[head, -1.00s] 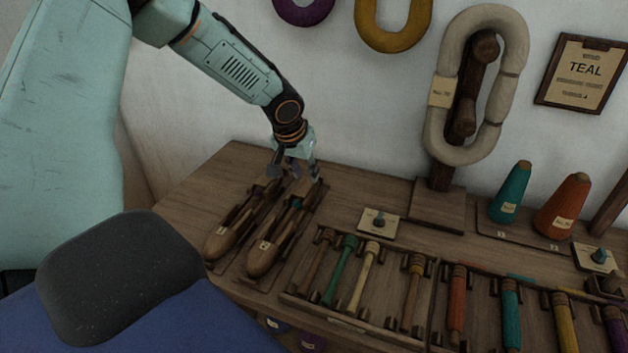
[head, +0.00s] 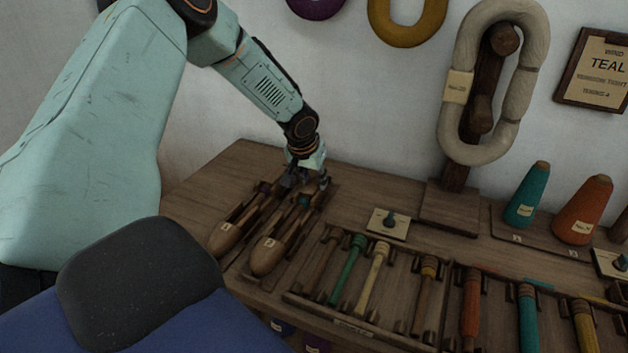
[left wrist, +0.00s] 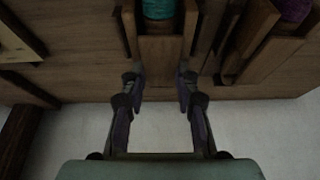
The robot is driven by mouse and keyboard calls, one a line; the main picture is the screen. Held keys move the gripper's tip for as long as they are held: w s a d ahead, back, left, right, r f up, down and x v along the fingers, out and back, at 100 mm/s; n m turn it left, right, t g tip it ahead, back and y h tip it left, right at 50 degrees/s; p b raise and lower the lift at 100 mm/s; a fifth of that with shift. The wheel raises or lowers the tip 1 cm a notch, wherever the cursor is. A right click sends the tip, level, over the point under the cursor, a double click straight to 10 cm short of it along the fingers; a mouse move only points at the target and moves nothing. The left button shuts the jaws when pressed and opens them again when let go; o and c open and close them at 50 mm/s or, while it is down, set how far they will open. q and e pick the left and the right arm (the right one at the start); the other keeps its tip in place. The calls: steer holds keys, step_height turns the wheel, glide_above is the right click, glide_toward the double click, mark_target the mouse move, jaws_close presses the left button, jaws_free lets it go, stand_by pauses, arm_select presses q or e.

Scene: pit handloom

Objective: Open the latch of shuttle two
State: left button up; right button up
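Shuttle two (head: 267,256) is the right one of two wooden boat shuttles lying side by side on the bench, with a pale tag and teal thread inside. Its far end is partly hidden by my left gripper (head: 308,184). In the left wrist view, the gripper's two fingers (left wrist: 160,82) stand apart, one on each side of the shuttle's wooden end (left wrist: 161,48), with teal thread (left wrist: 158,9) at the top edge. I cannot tell whether they touch the wood. The latch is not clearly visible. My right gripper is not in view.
Shuttle one (head: 225,236) lies close on the left; its purple thread (left wrist: 292,9) shows in the wrist view. A rack of coloured bobbins (head: 345,270) is to the right, with a small plate with a knob (head: 388,223) behind it. The wall (head: 380,110) rises behind the bench.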

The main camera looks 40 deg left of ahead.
arm_select(q)
steer(key=shift+a, duration=0.1)
steer(key=shift+c, duration=0.5)
jaws_close()
